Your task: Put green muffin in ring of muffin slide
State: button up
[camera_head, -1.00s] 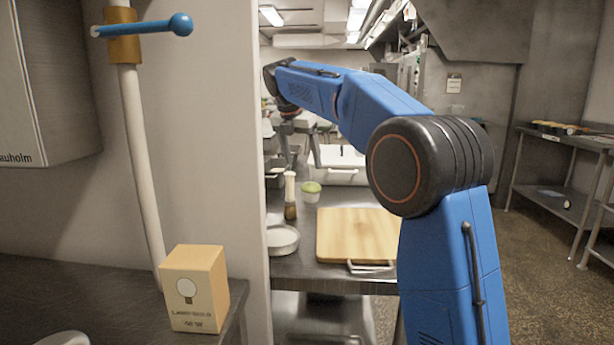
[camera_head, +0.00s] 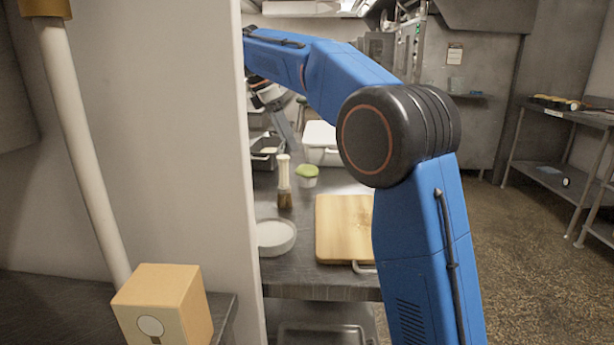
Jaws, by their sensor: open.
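The green muffin (camera_head: 307,171) has a green top and a pale cup. It stands upright on the metal counter behind the cutting board, right of a brush. My gripper (camera_head: 286,132) is beyond it and to its upper left, apart from it. The gripper is open, with no object seen in it, and is partly cut off by the wall edge. I cannot make out a muffin slide or its ring for certain. A metal rack (camera_head: 565,115) at the right holds small round items in a tray, too small to identify.
The wall edge (camera_head: 250,200) stands close on the left of my arm. The counter holds a brush (camera_head: 284,185), a white bowl (camera_head: 275,237), a wooden board (camera_head: 343,228), a white container (camera_head: 320,140) and a dark pan (camera_head: 264,152). A cardboard box (camera_head: 160,305) is nearest. Floor is clear at right.

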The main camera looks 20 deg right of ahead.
aim_at(303, 166)
jog(key=x, duration=0.7)
jog(key=f, duration=0.1)
jog(key=d+f, duration=0.2)
jog(key=shift+s+d+f, duration=0.2)
jog(key=shift+s+f, duration=0.1)
jog(key=shift+f, duration=0.05)
jog(key=shift+d+f, duration=0.2)
jog(key=shift+f, duration=0.4)
jog(key=shift+c, duration=0.6)
jog(key=c, duration=0.7)
